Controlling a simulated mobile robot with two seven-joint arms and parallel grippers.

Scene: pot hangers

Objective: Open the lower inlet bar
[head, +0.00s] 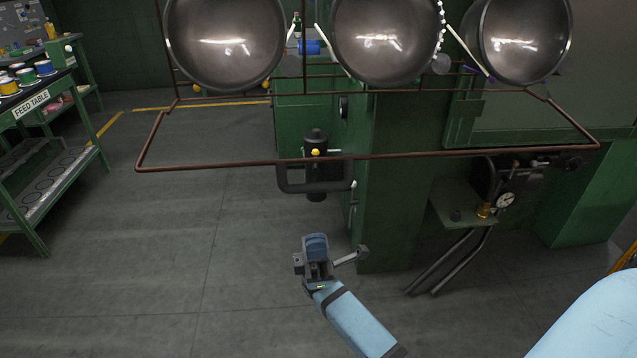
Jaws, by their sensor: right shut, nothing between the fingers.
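A long reddish-brown bar (430,155) runs across the view below several dark pots, the likeliest match for the lower inlet bar. It forms the front of a wide rod frame that stands out level toward me. My right gripper (316,244) is shut and empty. In the picture it lies below the bar, left of the green machine, and it appears apart from the bar. Its fingertips are small and hard to make out. My left gripper is not in view.
Three pots (225,40) are in the upper view, behind the bar. A green machine (400,200) with a gauge (505,200) fills the right side. A black handle-like fixture (316,180) sits behind the bar. A green feed table (45,98) stands left. Grey floor between is clear.

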